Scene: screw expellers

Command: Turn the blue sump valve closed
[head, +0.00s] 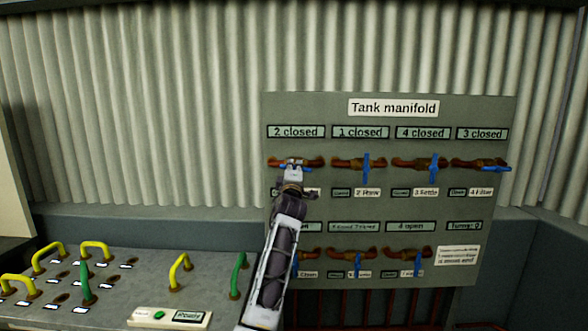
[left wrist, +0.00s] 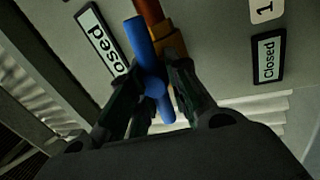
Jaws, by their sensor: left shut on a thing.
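My left gripper (head: 292,172) is at the upper-left valve of the tank manifold panel (head: 385,210). In the left wrist view its dark fingers (left wrist: 155,100) are shut on the blue valve handle (left wrist: 144,48). That handle (head: 287,164) shows only in part in the head view and lies roughly along its copper pipe (head: 313,161). The name label under this valve is mostly hidden by my gripper, so I cannot read whether it says sump. The wrist view shows a plate reading "1" (left wrist: 267,9) and a "closed" plate (left wrist: 268,57). My right gripper is not in view.
Other blue handles sit close by: two upright ones (head: 366,168) (head: 433,168), a level one (head: 496,168) at far right, and a lower row (head: 357,264). A console (head: 120,285) with yellow and green handles stands at lower left. Corrugated wall (head: 150,110) lies behind.

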